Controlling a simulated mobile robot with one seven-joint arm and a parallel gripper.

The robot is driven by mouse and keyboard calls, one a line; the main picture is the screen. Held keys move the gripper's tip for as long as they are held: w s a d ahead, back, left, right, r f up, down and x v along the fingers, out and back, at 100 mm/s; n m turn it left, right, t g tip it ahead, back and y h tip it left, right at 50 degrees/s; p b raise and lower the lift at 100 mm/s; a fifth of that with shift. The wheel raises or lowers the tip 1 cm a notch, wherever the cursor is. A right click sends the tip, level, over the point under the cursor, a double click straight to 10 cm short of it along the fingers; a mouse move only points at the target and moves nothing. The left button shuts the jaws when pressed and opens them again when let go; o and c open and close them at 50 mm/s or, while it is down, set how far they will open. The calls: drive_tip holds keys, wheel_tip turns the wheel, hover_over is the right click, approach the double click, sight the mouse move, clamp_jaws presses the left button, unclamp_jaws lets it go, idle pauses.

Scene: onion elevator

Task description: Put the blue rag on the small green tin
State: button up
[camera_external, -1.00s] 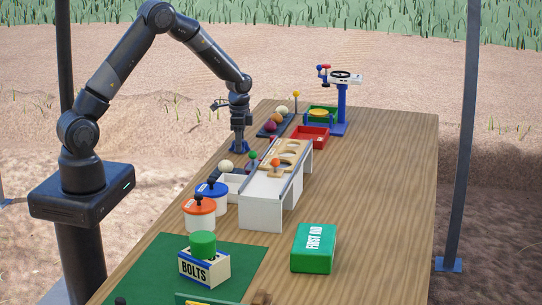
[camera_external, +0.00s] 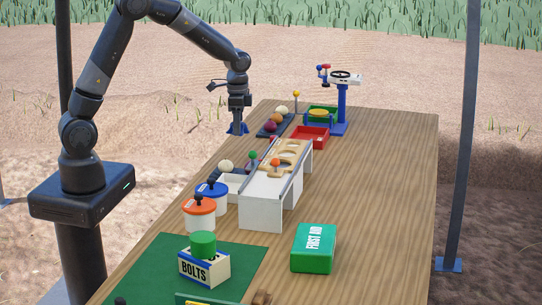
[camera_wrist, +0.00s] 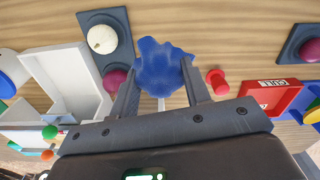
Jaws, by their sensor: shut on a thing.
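The blue rag (camera_external: 237,129) is a small crumpled cloth pinched between the fingers of my gripper (camera_external: 238,121), above the left edge of the table. In the wrist view the rag (camera_wrist: 160,60) spreads between and beyond the two fingertips. A small green cylinder (camera_external: 203,244), likely the green tin, stands at the front on the box marked BOLTS (camera_external: 204,268), well away from my gripper. It is not seen in the wrist view.
A green FIRST AID box (camera_external: 314,248) lies at the front right. A white ramp stand (camera_external: 262,216) and lidded white pots (camera_external: 200,214) stand between my gripper and the front. A red tray (camera_external: 310,137) and a blue post (camera_external: 341,105) are at the back.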

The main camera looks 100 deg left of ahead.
wheel_tip(320, 180, up, 16)
drive_tip(key=r, duration=0.1)
drive_tip(key=w+d+m, duration=0.3)
drive_tip(key=w+d, duration=0.4)
drive_tip(key=d, duration=0.5)
drive_tip(key=w+d+m, duration=0.2)
drive_tip(key=w+d, duration=0.4)
drive_tip(key=d, duration=0.5)
drive_tip(key=w+d+m, duration=0.2)
drive_tip(key=d+m, duration=0.1)
drive_tip(key=d, duration=1.2)
drive_tip(key=s+d+m, duration=0.3)
drive_tip(key=s+d, duration=0.1)
drive_tip(key=d, duration=0.8)
drive_tip(key=s+d+m, duration=0.2)
drive_tip(key=s+d, duration=0.3)
drive_tip(key=d, duration=0.7)
drive_tip(key=s+d+m, duration=0.3)
drive_tip(key=s+d, duration=0.1)
drive_tip(key=d, duration=0.8)
hover_over(202, 236)
drive_tip(key=f, duration=1.2)
drive_tip(key=shift+s+d, duration=0.25)
drive_tip(key=shift+s, duration=0.05)
drive_tip(key=shift+w+a+f, duration=0.2)
drive_tip(key=shift+w+f, duration=0.1)
drive_tip(key=shift+w, duration=0.1)
drive_tip(key=shift+f, duration=1.9)
drive_tip(key=shift+f, duration=0.15)
